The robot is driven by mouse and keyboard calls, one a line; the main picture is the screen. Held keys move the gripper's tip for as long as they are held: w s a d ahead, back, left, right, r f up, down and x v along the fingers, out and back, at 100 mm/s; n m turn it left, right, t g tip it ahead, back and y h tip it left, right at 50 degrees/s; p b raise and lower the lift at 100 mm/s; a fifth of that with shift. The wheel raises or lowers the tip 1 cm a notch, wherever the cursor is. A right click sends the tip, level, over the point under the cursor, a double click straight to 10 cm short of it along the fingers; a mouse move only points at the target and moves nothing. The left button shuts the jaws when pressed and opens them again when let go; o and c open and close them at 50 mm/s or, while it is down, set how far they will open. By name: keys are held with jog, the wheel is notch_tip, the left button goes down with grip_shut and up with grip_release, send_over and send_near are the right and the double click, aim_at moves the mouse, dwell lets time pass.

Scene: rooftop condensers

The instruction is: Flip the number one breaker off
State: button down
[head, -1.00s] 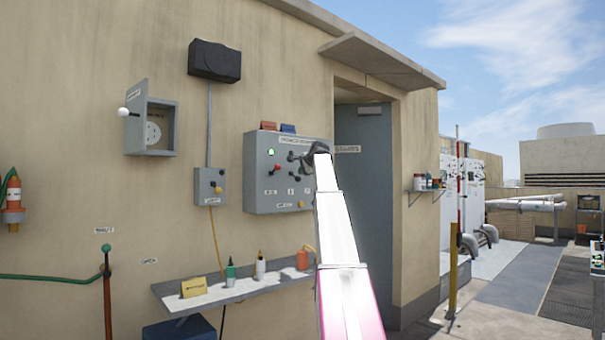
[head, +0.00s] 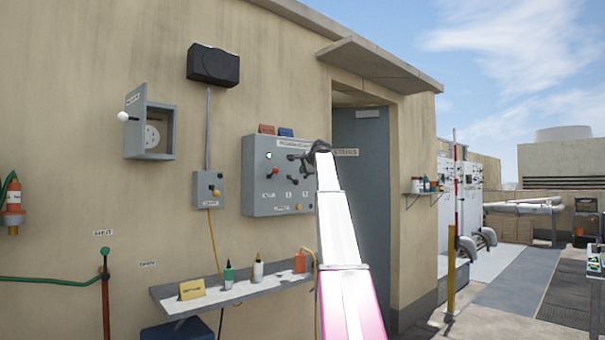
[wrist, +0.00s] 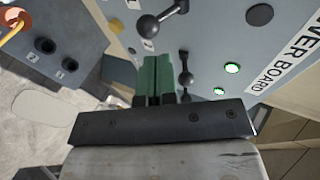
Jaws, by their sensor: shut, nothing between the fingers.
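The grey power board (head: 262,195) hangs on the tan wall, with knobs, a green lamp and small labels. Its label, partly cut off, shows at the right of the wrist view (wrist: 284,55). My gripper (head: 292,157) is at the board's upper right in the head view. In the wrist view its green fingers (wrist: 157,72) are shut and empty, close to the board's face. A dark ball-ended lever (wrist: 148,26) is just beyond the fingertips. Another dark lever (wrist: 185,78) is just right of them; contact is unclear. I cannot read which breaker is number one.
Two green lamps (wrist: 232,68) are lit on the board. A shelf with bottles (head: 235,290) is below the board. A doorway (head: 365,200) is to its right.

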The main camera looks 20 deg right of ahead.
jog(key=s+d+r, duration=0.1)
jog(key=s+r, duration=0.1)
jog(key=s, duration=0.8)
jog(key=shift+s+d, duration=0.15)
jog(key=shift+d, duration=0.15)
jog(key=s+a+f+n+g, duration=0.2)
jog(key=a+f, duration=0.4)
jog(key=f, duration=1)
jog(key=s+a+f+n+g, duration=0.15)
jog(key=a+f, duration=0.35)
jog(key=f, duration=1.1)
jog(key=s+a+f+n+g, duration=0.25)
jog(key=a+f, duration=0.35)
jog(key=f, duration=1.1)
jog(key=s+a+f+n+g, duration=0.2)
jog(key=s+a+f, duration=0.3)
jog(key=s+f, duration=0.5)
jog(key=s+a+f+n+g+h, duration=0.1)
jog(key=s+a+f+n, duration=0.3)
jog(key=s+f, duration=0.7)
jog(key=s+a+f+n+g, duration=0.3)
jog(key=s+a+f, duration=0.3)
jog(key=s+f, duration=0.4)
notch_tip(320, 180, down, 4)
jog(key=shift+s+r+h, duration=0.1)
jog(key=shift+s+h, duration=0.25)
jog(key=shift+h, duration=0.05)
